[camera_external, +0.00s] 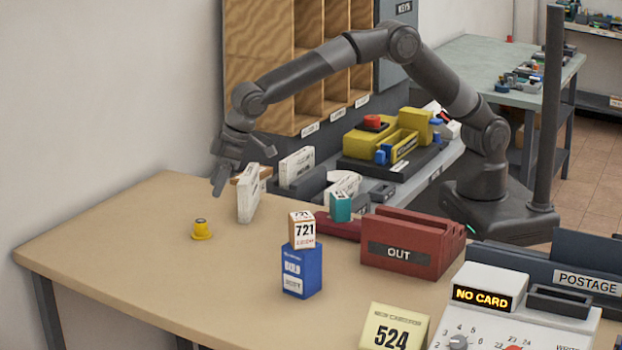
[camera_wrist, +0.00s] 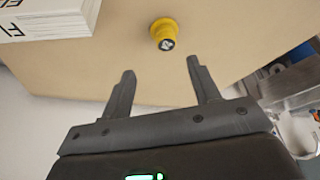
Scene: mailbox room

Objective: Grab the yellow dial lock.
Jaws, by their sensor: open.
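The yellow dial lock (camera_external: 201,229) stands on the tan table near its left side in the external view. It is a small yellow piece with a dark, marked top. It also shows in the wrist view (camera_wrist: 165,34), beyond the fingertips and between their lines, nearer the right finger. My gripper (camera_external: 232,182) is above the table, up and to the right of the lock in the external view. In the wrist view my gripper (camera_wrist: 160,70) has its two fingers wide apart with nothing between them. The lock is apart from the fingers.
A white upright box (camera_external: 249,194) stands close beside my gripper; a white printed stack (camera_wrist: 45,20) shows at the wrist view's upper left. A blue box (camera_external: 301,270), a red OUT tray (camera_external: 412,245) and a 524 sign (camera_external: 392,328) stand further right. The table (camera_external: 130,240) around the lock is clear.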

